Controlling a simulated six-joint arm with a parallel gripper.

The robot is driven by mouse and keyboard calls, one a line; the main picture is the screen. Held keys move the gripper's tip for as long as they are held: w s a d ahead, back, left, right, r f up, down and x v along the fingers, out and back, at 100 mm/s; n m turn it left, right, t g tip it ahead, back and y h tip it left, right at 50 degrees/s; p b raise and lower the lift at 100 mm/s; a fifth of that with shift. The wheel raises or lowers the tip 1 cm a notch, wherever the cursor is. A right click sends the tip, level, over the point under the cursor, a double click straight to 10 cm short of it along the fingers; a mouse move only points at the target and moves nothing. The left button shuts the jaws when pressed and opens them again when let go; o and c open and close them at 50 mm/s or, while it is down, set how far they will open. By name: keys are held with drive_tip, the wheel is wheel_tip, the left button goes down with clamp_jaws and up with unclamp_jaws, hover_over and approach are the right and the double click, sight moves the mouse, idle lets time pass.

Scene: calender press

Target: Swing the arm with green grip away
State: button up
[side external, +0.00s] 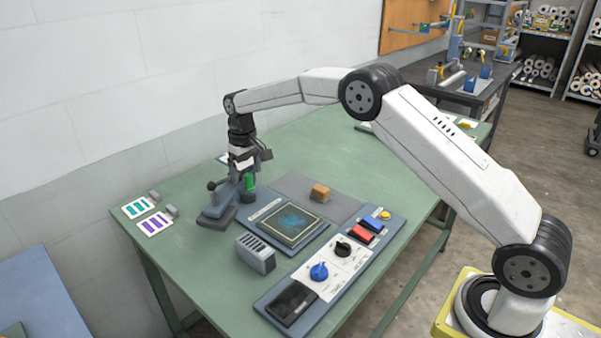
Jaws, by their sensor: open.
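The green grip (250,182) stands upright near the back left of the green table, on a grey-blue device with a base plate (216,213) and a small dark knob at its left. My gripper (250,172) is right at the green grip, pointing down from above. Its jaws are open around or beside the grip; I cannot tell which. The swing arm that bears the grip is mostly hidden behind my gripper and wrist.
A framed dark plate (287,222) lies right of the device, with a tan block (320,192) behind it. A slotted grey block (256,254) stands in front. A control panel (330,262) with blue and black knobs lies nearer. Two printed cards (155,224) lie at left.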

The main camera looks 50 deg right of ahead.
drive_tip(key=shift+r, duration=2.6)
drive_tip(key=shift+s, duration=0.1)
drive_tip(key=s+f+t, duration=0.1)
drive_tip(key=s+f, duration=0.1)
drive_tip(key=s, duration=1.4)
drive_tip(key=s+a+f+t, duration=0.1)
drive_tip(key=s+f, duration=0.2)
drive_tip(key=s, duration=1.3)
drive_tip(key=shift+s+a+f+t, duration=0.2)
drive_tip(key=shift+f+t, duration=0.1)
